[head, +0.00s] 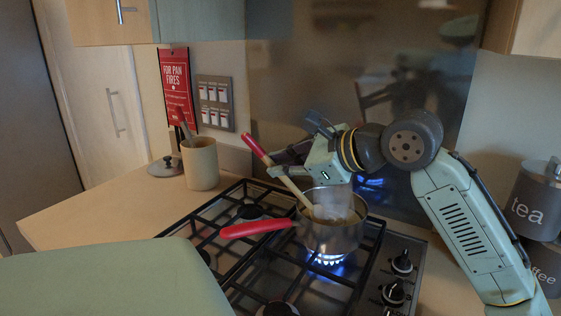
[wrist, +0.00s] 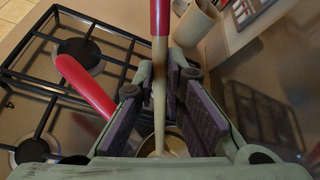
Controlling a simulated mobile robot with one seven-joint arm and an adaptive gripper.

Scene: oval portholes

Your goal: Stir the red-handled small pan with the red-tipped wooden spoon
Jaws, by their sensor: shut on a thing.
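The small pan (head: 330,236) with a red handle (head: 257,229) sits on a lit burner, its handle pointing left. Pale steam rises over its contents. The wooden spoon (head: 287,181) with a red tip stands tilted, its lower end down inside the pan and its red end up to the left. My gripper (head: 295,165) is above the pan, shut on the spoon's shaft. In the wrist view the spoon (wrist: 159,85) runs between the two dark finger pads, and the red pan handle (wrist: 84,86) shows at left. The spoon's lower end is hidden in the pan.
Blue flame (head: 325,262) burns under the pan on the black gas hob (head: 217,226). A beige utensil pot (head: 200,163) stands at the back left. Control knobs (head: 402,263) are at the right front, and grey tea and coffee canisters (head: 537,200) at far right.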

